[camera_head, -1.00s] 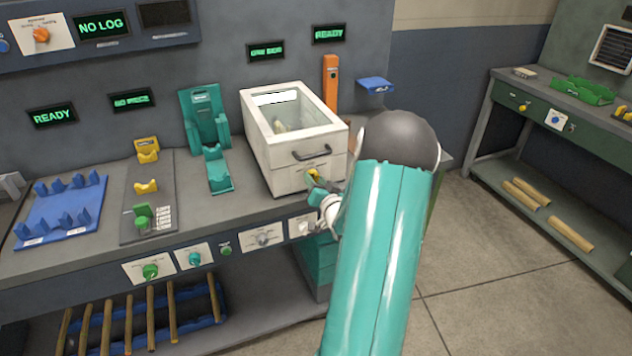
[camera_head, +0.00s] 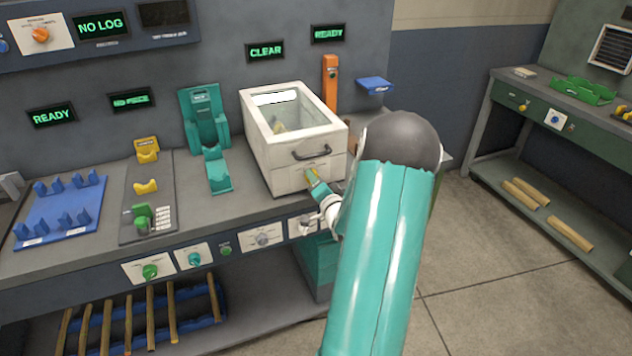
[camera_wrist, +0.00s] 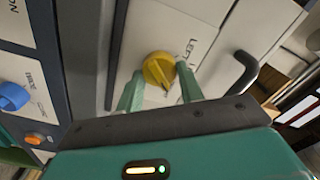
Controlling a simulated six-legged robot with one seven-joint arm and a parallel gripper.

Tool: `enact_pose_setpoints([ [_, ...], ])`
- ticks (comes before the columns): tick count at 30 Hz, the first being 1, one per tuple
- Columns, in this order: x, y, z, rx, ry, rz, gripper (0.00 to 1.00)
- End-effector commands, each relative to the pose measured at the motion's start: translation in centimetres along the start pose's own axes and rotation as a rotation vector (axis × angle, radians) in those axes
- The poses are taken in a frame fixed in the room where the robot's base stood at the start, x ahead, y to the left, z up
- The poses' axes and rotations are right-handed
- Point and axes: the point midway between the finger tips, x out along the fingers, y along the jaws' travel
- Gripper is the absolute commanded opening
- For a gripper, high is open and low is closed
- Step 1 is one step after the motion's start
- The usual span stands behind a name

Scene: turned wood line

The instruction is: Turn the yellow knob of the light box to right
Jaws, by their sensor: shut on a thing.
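The light box (camera_head: 292,183) is white with a window on top, and it stands on the workbench. Its yellow knob (camera_wrist: 157,69) is on the front face, low down, beside printed lettering that is partly readable. In the wrist view the knob sits between the two green fingers of my gripper (camera_wrist: 159,88), which are shut on it. In the head view my gripper (camera_head: 314,182) is at the lower front of the box, and it mostly hides the knob. A pale object (camera_head: 279,127) shows through the window, unclear in shape.
The box's black handle (camera_head: 312,153) is just above the knob. A display (camera_head: 265,51) over the box reads CLEAR. A teal holder (camera_head: 205,120) stands left of the box, an orange post (camera_head: 330,84) behind it. Several knobs line the bench front. Open floor lies to the right.

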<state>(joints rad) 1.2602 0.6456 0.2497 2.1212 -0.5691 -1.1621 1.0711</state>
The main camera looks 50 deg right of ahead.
Motion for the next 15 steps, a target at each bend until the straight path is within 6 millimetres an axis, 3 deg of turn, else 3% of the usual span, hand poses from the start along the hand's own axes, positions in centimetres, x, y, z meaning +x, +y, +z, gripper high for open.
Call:
enact_pose_setpoints([
  [15, -0.16, 0.19, 0.05, 0.103, -0.001, 0.004, 0.14],
])
